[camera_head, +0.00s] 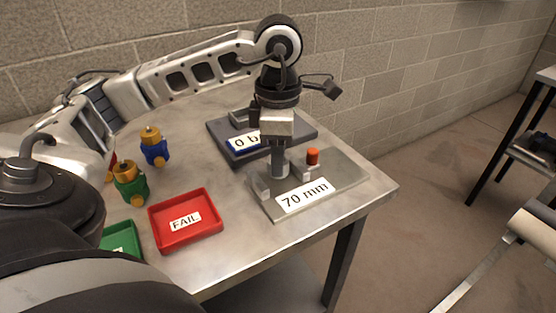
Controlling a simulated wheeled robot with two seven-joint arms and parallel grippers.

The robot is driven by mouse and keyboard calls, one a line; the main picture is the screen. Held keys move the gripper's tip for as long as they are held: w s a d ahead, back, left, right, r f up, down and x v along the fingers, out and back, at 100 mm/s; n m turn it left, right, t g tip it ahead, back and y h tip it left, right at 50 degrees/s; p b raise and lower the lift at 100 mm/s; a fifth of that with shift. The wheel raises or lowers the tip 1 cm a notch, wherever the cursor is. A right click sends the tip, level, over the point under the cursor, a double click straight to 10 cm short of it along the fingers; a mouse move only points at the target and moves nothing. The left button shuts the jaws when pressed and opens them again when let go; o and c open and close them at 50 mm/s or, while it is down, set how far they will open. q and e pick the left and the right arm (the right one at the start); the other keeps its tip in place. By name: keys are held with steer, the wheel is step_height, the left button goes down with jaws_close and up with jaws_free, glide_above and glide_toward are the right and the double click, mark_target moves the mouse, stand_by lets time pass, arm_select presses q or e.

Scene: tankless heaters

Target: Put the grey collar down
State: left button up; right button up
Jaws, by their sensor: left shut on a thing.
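My left arm reaches over the table from the left, and its gripper (279,146) points straight down above the plate labelled 70 mm (345,172). It is shut on the grey collar (280,163), a small grey upright cylinder under the pale wrist block. The collar is at the plate's left part, between a light block (263,188) and an orange-topped post (312,157). I cannot tell whether the collar touches the plate. The fingertips are hard to make out. My right gripper is not in view.
A dark plate with a "0 b…" label (244,142) lies behind, partly hidden by my arm. A red FAIL tray (187,222), a green tray (121,238), and blue (154,149) and green (130,184) brass-topped fittings stand left.

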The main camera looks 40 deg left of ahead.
arm_select(q)
steer(key=shift+f, duration=0.9)
steer(key=shift+f, duration=0.2)
steer(key=o, duration=1)
